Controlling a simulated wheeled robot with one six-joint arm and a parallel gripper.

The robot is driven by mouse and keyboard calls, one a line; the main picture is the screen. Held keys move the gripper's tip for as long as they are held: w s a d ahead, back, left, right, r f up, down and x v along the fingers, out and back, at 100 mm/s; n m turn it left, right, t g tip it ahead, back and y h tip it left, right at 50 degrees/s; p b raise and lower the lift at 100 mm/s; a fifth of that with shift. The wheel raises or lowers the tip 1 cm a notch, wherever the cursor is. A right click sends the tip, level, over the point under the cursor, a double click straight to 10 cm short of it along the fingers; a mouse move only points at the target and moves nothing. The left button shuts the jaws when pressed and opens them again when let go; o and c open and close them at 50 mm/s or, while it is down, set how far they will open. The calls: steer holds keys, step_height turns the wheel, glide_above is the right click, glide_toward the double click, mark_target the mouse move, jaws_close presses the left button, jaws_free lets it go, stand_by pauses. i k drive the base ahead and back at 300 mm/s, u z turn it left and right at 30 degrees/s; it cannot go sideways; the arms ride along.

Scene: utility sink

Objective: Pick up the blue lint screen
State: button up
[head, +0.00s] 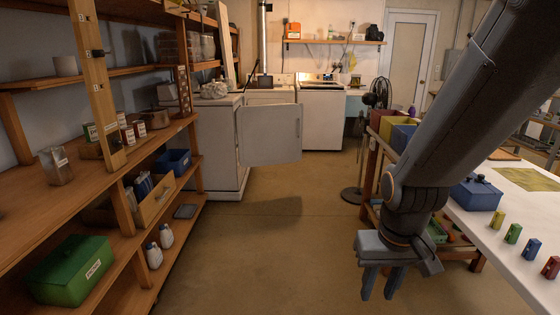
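I cannot pick out the blue lint screen with certainty. A small flat grey-blue panel (185,211) lies at the edge of the lowest left shelf and may be it; its details are too small to tell. My gripper (381,288) hangs at the lower right, pointing down, with its two fingers apart and nothing seen between them. It is well to the right of the flat panel and across the open floor from it, touching nothing that I can see.
A white machine (218,150) with its door (270,134) swung open stands beyond the left shelves. A blue bin (175,161) and green box (72,270) sit on the shelves. A white table (500,245) and standing fan (378,95) are right. The middle floor is clear.

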mark_target(265, 79)
steer(key=i, duration=3.7)
steer(key=u, duration=0.5)
